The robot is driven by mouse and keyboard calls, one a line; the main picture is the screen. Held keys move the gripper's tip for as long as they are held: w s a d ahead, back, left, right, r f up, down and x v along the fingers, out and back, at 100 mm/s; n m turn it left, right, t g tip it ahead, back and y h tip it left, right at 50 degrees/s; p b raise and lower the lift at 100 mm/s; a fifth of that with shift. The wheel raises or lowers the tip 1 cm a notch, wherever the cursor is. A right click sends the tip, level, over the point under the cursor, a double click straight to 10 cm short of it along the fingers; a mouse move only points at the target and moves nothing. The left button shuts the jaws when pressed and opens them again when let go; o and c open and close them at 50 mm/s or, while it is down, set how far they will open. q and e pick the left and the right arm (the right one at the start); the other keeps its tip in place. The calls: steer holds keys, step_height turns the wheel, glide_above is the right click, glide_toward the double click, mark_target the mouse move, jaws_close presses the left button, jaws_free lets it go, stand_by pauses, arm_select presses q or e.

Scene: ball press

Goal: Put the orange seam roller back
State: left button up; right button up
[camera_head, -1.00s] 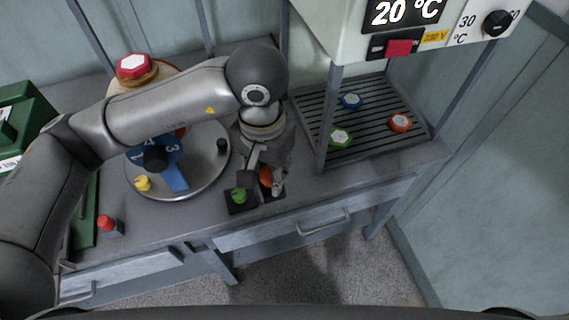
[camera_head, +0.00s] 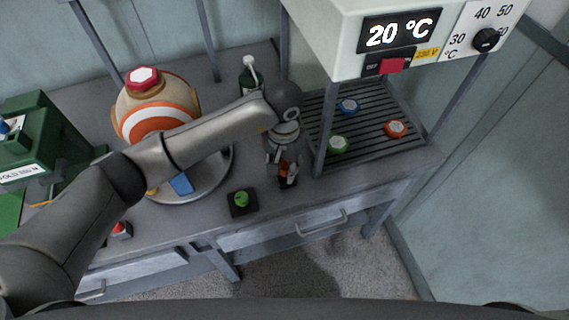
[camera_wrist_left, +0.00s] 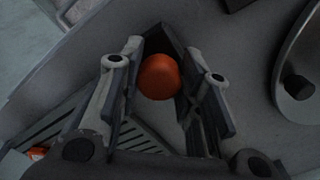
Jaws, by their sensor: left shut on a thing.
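The orange seam roller (camera_wrist_left: 159,77) shows as a rounded orange top between the two fingers of my left gripper (camera_wrist_left: 155,95) in the left wrist view. A dark square-cornered piece shows behind it. In the head view my left gripper (camera_head: 285,172) points down at the bench's front part, left of the slatted rack, and is shut on the roller, with a small patch of orange showing. The fingers hide most of the roller, and whether its underside touches the bench cannot be told. My right gripper is not in view.
A green-topped piece on a black square (camera_head: 242,201) stands left of the gripper. A striped ball (camera_head: 158,112) sits on the round plate behind my arm. The slatted rack (camera_head: 375,140) holds blue, green and red discs under the heater box (camera_head: 395,35). A dark green bottle (camera_head: 250,80) stands behind.

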mark_target(284, 167)
arm_select(q)
steer(key=shift+f, duration=0.4)
steer(key=shift+f, duration=0.1)
steer(key=shift+f, duration=0.15)
steer(key=o, duration=1)
steer(key=shift+r, duration=0.25)
step_height(284, 167, up, 11)
steer(key=b, duration=0.3)
steer(key=shift+s+r, duration=0.1)
steer(key=shift+r, duration=0.35)
